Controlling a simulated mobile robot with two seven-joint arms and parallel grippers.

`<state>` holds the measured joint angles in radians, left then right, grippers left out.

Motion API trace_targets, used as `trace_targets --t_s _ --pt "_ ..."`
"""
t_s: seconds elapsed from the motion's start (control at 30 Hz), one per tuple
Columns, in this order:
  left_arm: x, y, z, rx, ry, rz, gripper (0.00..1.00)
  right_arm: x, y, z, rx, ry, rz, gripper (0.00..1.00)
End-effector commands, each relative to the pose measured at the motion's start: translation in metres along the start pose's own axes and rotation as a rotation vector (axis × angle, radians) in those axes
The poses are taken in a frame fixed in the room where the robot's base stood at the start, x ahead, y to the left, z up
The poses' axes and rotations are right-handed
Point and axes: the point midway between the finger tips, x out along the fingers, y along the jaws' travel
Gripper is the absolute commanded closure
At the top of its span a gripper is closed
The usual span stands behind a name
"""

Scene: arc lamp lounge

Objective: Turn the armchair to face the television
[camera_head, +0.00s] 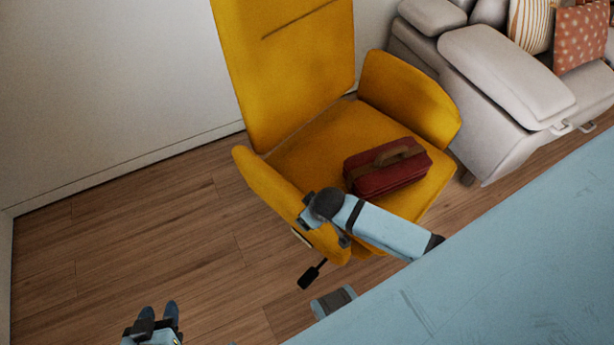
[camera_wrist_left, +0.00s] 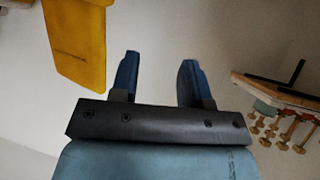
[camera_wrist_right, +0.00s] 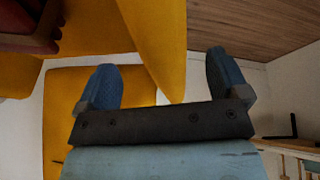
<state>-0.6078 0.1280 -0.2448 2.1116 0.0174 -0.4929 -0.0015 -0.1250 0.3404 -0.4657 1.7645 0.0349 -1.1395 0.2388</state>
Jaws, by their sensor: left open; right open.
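The yellow armchair (camera_head: 300,140) stands upright in the head view, its back toward the wall and its seat toward the lower right. A red bag (camera_head: 400,170) with a brown handle lies on the seat. A black lever (camera_head: 312,274) sticks out low at its near side. My left gripper (camera_head: 158,308) is open and empty, apart from the chair at lower left; its wrist view shows the chair's back (camera_wrist_left: 75,45). My right arm reaches the near armrest. In its wrist view, my right gripper (camera_wrist_right: 160,64) is open, with the yellow armrest (camera_wrist_right: 158,45) between its fingers in the picture; contact cannot be told. No television shows.
A light grey sofa (camera_head: 500,75) with cushions stands close to the chair's right. A white wall (camera_head: 110,90) runs behind. Wooden floor (camera_head: 130,235) is clear left of the chair. A wooden piece with pegs (camera_wrist_left: 275,92) shows in the left wrist view.

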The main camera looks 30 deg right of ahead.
Motion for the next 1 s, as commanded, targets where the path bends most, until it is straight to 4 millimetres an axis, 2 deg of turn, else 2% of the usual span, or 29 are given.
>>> trace_targets --t_s 0.03,0.1,0.33,0.5,0.8,1.0 --pt "0.003 0.000 0.004 0.004 0.002 0.000 0.57 0.015 0.000 0.000 0.001 0.000 0.000 0.07" --pt "0.004 0.000 0.005 0.009 0.005 0.000 0.57 0.029 -0.001 0.001 0.001 -0.001 0.000 0.07" --pt "0.004 0.001 0.004 0.016 0.021 0.002 0.57 0.065 0.000 0.000 0.001 0.001 0.000 0.07" --pt "0.004 0.002 0.005 0.015 0.021 0.004 0.57 0.075 -0.001 0.000 0.000 0.001 -0.001 0.07" --pt "0.004 0.002 0.004 0.014 0.022 0.005 0.57 0.076 0.000 0.000 0.000 0.002 -0.001 0.07" --pt "0.004 0.002 0.004 0.014 0.023 0.006 0.57 0.076 0.000 0.000 0.000 0.001 -0.001 0.53"
